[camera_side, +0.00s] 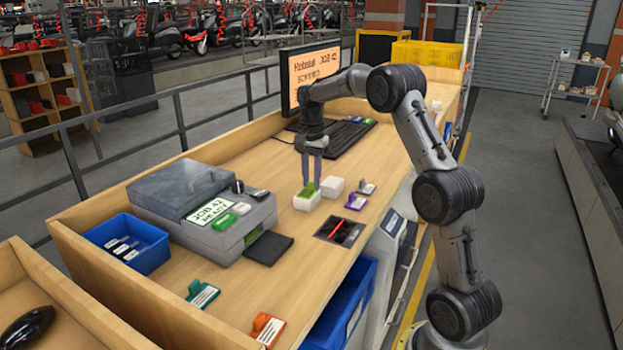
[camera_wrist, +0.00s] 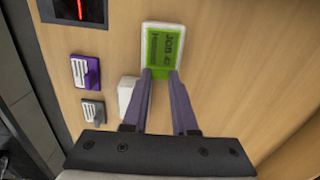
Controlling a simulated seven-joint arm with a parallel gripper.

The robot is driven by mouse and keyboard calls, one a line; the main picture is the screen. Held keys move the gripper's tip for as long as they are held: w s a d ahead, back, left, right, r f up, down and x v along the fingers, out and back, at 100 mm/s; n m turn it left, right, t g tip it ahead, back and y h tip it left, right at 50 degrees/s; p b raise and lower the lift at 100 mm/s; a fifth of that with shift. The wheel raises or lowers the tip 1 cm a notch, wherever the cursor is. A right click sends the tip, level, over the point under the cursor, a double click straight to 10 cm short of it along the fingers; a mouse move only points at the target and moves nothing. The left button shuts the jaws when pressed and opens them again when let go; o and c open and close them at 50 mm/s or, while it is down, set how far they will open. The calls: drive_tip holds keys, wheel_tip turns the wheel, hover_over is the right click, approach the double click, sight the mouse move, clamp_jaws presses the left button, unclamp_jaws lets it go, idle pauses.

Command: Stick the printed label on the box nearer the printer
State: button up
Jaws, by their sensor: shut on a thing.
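My gripper (camera_side: 309,184) points down over the nearer box, shut on the green label (camera_wrist: 163,52), printed "JOB 42". The label lies over the nearer box's top, with the white rim (camera_wrist: 181,27) showing around it in the wrist view. I cannot tell whether it presses on the box. The other box (camera_wrist: 127,94) is partly hidden by a finger.
A purple tag holder (camera_side: 355,202) and a grey one (camera_side: 366,188) stand right of the boxes. A dark scanner window with a red line (camera_side: 340,231) lies in front. A blue bin (camera_side: 128,243), keyboard (camera_side: 335,137) and monitor (camera_side: 309,70) stand around. Green (camera_side: 202,294) and orange (camera_side: 267,328) holders lie near the front.

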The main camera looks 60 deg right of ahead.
drive_tip(key=shift+f, duration=0.2)
drive_tip(key=o, duration=1.2)
drive_tip(key=shift+r, duration=0.1)
drive_tip(key=shift+r, duration=0.1)
drive_tip(key=shift+r, duration=3.45)
